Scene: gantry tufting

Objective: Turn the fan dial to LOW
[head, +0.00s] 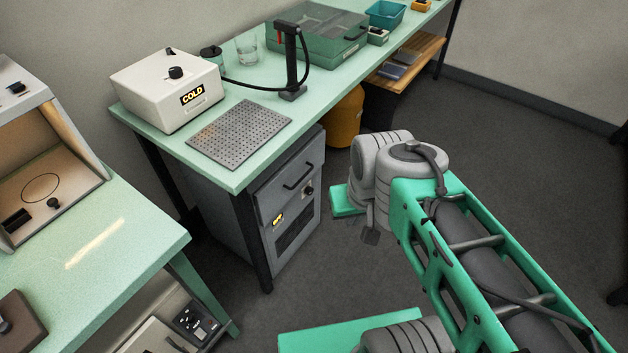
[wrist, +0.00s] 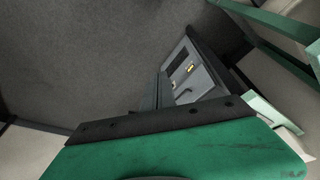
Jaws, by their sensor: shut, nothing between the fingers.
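A grey under-bench cabinet (head: 228,222) has a handled drawer front, a dark slotted grille and a dark dial (head: 308,190). A small yellow-lit label (head: 277,219) sits on the same front, too small to read. I take this as the fan dial, though no fan name is legible. The cabinet front (wrist: 205,78) also shows, turned over, in the wrist view; its dial setting is not readable there. My gripper (wrist: 157,91) is shut and empty, pointing toward the cabinet and apart from it. In the head view its fingers are mostly hidden by my wrist.
A white box (head: 150,98) with a dark knob and a COLD label stands on the green bench (head: 235,178), near a perforated plate (head: 240,132) and a black post (head: 291,60). A yellow bin (head: 346,118) is behind the cabinet. Grey floor is open before it.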

